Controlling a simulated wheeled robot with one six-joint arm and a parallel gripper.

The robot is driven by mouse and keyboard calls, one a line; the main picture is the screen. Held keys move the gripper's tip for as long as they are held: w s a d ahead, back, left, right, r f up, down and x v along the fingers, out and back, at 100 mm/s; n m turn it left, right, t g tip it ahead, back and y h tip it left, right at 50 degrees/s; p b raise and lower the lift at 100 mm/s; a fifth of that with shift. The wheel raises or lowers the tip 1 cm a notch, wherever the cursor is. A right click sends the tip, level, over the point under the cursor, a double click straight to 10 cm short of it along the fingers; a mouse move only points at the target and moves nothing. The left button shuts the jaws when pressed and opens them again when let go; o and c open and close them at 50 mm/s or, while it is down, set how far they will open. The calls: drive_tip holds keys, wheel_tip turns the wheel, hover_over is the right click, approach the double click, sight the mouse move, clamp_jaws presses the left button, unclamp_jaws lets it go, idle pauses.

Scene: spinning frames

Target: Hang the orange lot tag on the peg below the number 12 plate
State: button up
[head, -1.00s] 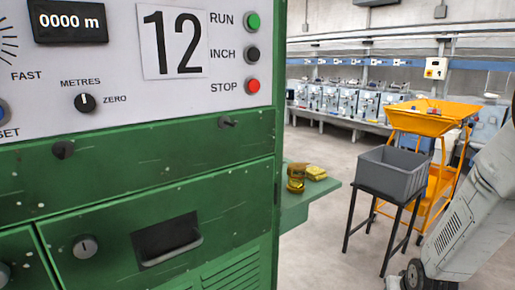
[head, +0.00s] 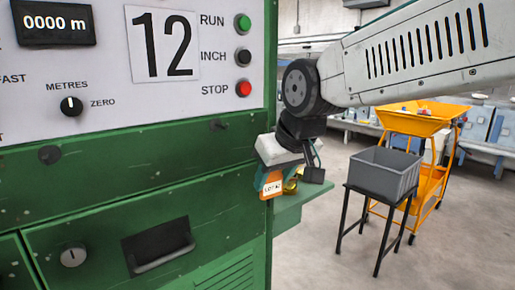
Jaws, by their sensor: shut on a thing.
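The number 12 plate (head: 163,43) is on the pale panel of the green machine. Below it and a little to its right, a small dark peg (head: 218,125) sticks out of the green strip. My gripper (head: 277,170) is right of the peg and lower, by the machine's right edge. It is shut on the orange lot tag (head: 270,185), which hangs down with a white label facing me. The tag is apart from the peg. The fingers hide the tag's upper part, so its hole or loop cannot be made out.
A green side shelf (head: 300,195) with a yellow-brown item on it lies just behind the tag. Another dark knob (head: 49,155) is at the left. A grey bin (head: 385,172) on a black stand and a yellow cart (head: 415,120) stand to the right.

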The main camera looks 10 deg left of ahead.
sight(224, 145)
drive_tip(key=s+a+r+n, duration=0.2)
drive_tip(key=s+r, duration=0.6)
drive_tip(key=shift+g+y, duration=0.3)
drive_tip(key=shift+w+a+f, duration=0.1)
drive_tip(key=shift+w+a, duration=1.2)
drive_tip(key=shift+a, duration=0.25)
drive_tip(key=shift+w+a+f, duration=0.1)
drive_tip(key=shift+w+a, duration=1.15)
drive_tip(key=shift+a, duration=0.25)
drive_tip(key=shift+w+a+f, duration=0.15)
drive_tip(key=shift+w+a, duration=0.15)
drive_tip(key=shift+a, duration=0.05)
drive_tip(key=shift+w+a+f, duration=0.3)
drive_tip(key=shift+a+f, duration=0.05)
drive_tip(key=shift+f, duration=0.05)
drive_tip(key=o, duration=1)
